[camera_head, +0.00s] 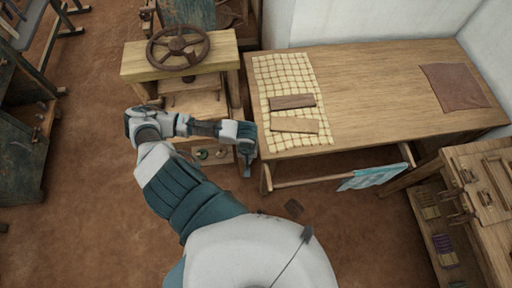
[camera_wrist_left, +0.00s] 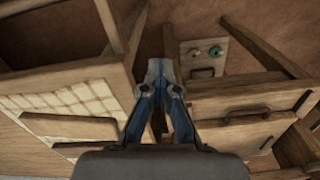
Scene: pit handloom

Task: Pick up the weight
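I cannot clearly pick out the weight in either view. Two flat bars lie on the checked cloth: a darker one (camera_head: 292,101) and a paler one (camera_head: 294,125). My left gripper (camera_head: 247,172) points down just off the table's left front corner, beside the cloth. In the left wrist view its fingertips (camera_wrist_left: 162,68) are together, with nothing seen between them. My right gripper is out of view.
The checked cloth (camera_head: 277,75) covers the left end of the wooden table (camera_head: 375,85). A brown cloth (camera_head: 455,86) lies at its right. A drawer stand with a handwheel (camera_head: 178,48) is on the left. Blue cloth (camera_head: 372,177) hangs from the front rail. A cabinet (camera_head: 480,185) stands at right.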

